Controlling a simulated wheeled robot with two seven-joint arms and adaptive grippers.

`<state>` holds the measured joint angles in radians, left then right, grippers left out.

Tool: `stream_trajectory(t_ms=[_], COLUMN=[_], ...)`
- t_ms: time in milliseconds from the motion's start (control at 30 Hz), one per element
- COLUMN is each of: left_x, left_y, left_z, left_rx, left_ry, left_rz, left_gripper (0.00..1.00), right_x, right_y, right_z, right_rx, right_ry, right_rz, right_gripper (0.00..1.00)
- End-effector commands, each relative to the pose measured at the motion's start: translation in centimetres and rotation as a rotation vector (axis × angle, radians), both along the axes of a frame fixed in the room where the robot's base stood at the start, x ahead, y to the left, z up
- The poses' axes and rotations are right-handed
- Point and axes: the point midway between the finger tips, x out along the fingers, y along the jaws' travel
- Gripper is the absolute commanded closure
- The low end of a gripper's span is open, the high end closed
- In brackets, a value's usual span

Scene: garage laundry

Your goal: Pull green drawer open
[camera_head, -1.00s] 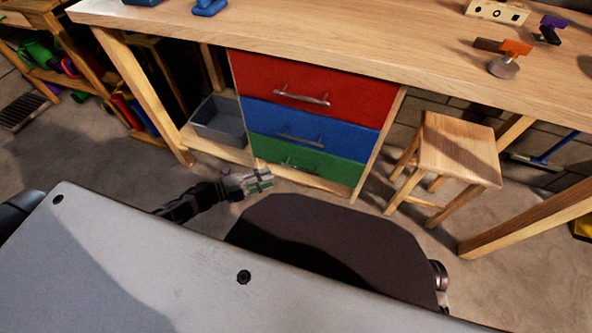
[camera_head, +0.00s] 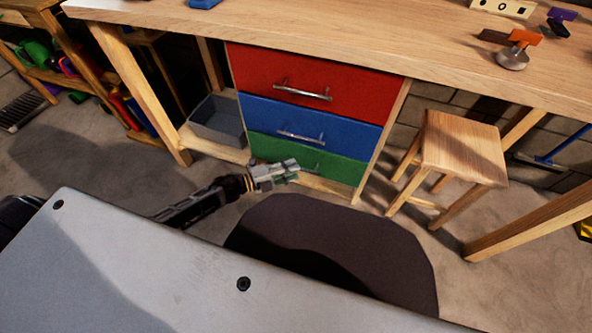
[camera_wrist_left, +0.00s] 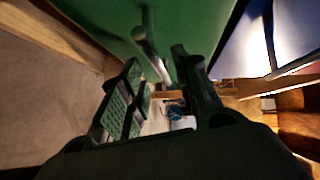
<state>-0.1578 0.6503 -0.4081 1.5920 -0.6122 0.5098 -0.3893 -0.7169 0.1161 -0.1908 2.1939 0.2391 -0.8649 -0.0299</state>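The green drawer (camera_head: 342,169) is the lowest of three stacked drawers under the workbench and looks flush with the others. My left gripper (camera_head: 290,168) is in front of its left-middle part and covers part of its handle. In the left wrist view, the green front (camera_wrist_left: 95,18) fills the top, and its metal bar handle (camera_wrist_left: 149,46) runs between my two fingers. The fingers (camera_wrist_left: 157,72) are spread apart, one on each side of the bar, with no clear grip on it. My right gripper is out of view.
Above are the blue drawer (camera_head: 345,132) and the red drawer (camera_head: 350,85), both shut. A grey bin (camera_head: 217,121) stands on the low shelf to the left. A wooden stool (camera_head: 462,150) stands to the right.

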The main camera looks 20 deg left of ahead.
Motion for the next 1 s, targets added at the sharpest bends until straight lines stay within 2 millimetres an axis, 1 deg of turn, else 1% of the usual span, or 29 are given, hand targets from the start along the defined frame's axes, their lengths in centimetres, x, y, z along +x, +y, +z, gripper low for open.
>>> stream_trajectory(t_ms=[33,233,400,700,933,967,1000], left_x=[0.4,1.3,1.6,1.6,1.6,1.6,1.6], left_y=[-0.3,-1.3,-1.7,-1.7,-1.7,-1.7,-1.7], left_z=[-0.1,-0.3,-0.4,-0.4,-0.4,-0.4,-0.4], left_rx=[0.001,0.001,0.001,0.001,0.001,0.001,0.001], left_ry=[-0.002,-0.001,0.001,0.001,0.001,0.001,0.001], left_rz=[0.001,0.0,0.001,0.001,0.001,0.001,0.001], left_gripper=[0.68,0.68,0.68,0.68,0.98,1.0,1.0], right_x=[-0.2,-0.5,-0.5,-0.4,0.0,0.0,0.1], right_y=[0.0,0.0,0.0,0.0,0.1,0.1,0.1], right_z=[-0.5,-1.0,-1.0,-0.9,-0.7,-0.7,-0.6], right_rx=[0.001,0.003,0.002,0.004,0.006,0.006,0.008], right_ry=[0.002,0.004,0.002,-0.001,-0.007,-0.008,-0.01], right_rz=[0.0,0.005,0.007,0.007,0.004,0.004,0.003], right_gripper=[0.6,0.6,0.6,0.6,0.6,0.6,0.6])
